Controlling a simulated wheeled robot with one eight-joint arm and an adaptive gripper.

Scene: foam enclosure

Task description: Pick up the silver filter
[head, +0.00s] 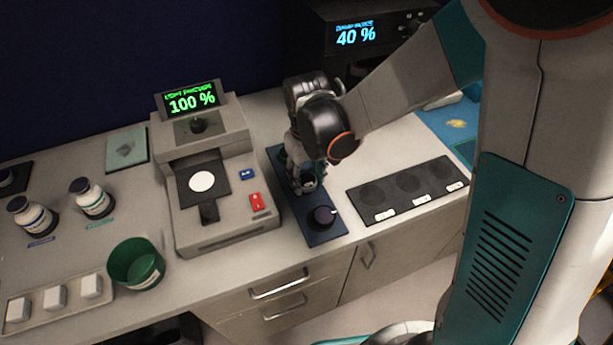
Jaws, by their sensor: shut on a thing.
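My gripper (301,178) points down over a dark blue base plate (328,234) on the counter, right of the grey machine. It is shut on a small silvery, ring-like piece with a dark opening, which looks like the silver filter (309,184). My wrist and fingers hide much of the piece. I cannot tell whether it touches the plate or is lifted clear of it. A black knob (322,217) stands on the front end of the plate.
The grey machine (228,222) showing 100 % stands close on the left. A black three-spot tray (408,190) lies to the right. A 40 % display unit (322,52) stands behind.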

